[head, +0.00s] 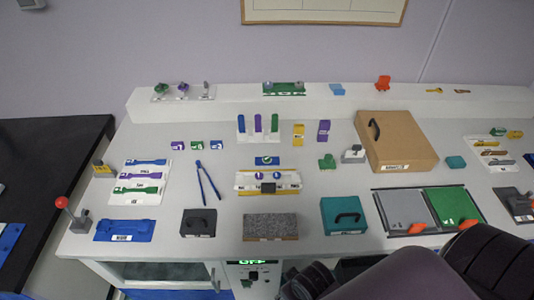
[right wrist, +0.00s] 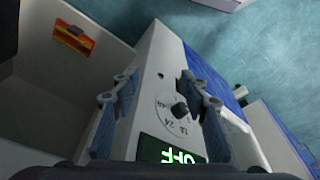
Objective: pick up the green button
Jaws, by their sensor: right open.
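A small green spot, which may be the green button (head: 246,283), shows on the front panel (head: 235,272) below the table edge in the head view. It is too small to make out clearly, and I cannot pick it out in the right wrist view. A lit green OFF display (head: 252,262) and a dark knob (head: 254,275) are beside it. My right gripper (right wrist: 158,85) is open and empty in the right wrist view. Its fingers are in front of the panel, with the knob (right wrist: 180,110) and display (right wrist: 172,151) showing between them. My left gripper is not in view.
A cabinet opening (head: 165,272) is left of the panel. My right arm covers the lower right.

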